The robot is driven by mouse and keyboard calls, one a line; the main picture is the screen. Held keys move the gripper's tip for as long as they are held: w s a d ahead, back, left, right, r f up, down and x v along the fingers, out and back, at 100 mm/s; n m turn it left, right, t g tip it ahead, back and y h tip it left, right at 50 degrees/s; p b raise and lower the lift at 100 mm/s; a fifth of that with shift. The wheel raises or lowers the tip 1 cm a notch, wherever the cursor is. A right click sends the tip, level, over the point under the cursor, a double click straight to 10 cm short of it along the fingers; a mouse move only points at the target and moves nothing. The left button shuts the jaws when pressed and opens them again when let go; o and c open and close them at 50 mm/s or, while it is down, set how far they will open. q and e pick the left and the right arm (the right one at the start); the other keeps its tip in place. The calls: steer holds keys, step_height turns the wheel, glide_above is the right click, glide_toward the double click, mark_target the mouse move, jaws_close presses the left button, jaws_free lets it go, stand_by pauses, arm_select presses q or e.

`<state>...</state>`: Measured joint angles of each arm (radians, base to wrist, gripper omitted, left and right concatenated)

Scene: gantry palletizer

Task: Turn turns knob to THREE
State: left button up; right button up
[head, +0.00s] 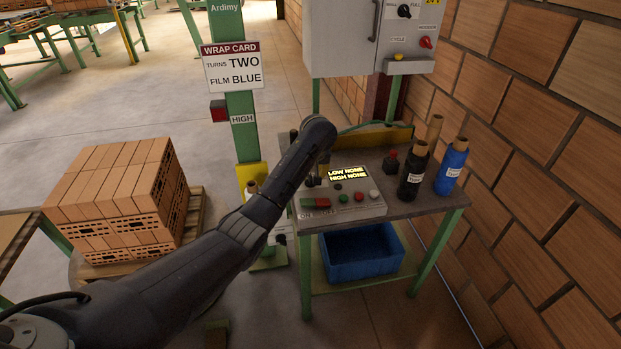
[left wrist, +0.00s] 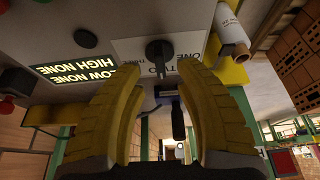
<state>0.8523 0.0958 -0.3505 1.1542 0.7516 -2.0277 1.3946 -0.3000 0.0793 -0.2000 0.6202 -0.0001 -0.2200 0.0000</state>
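The turns knob (left wrist: 159,50) is a small dark knob on a pale label plate (left wrist: 190,47), upside down in the left wrist view. Part of the plate's lettering shows, including ONE; the pointer's setting is hard to read. My left gripper (left wrist: 168,82) is open, its two yellow fingers apart on either side of the knob's line, holding nothing. The wrap card (head: 232,67) reads TURNS TWO, FILM BLUE. My right gripper is in neither view.
The lit display (head: 347,173) reads LOW NONE, HIGH NONE, with coloured buttons below it. Black (head: 412,178) and blue (head: 452,170) film rolls stand at the bench's right. A blue bin (head: 362,254) sits underneath. A green post (head: 240,130) rises left of the bench.

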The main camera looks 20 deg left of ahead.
mark_target(311, 177)
arm_select(q)
steer(key=shift+x, duration=1.85)
steer(key=shift+a, duration=0.1)
jaws_close()
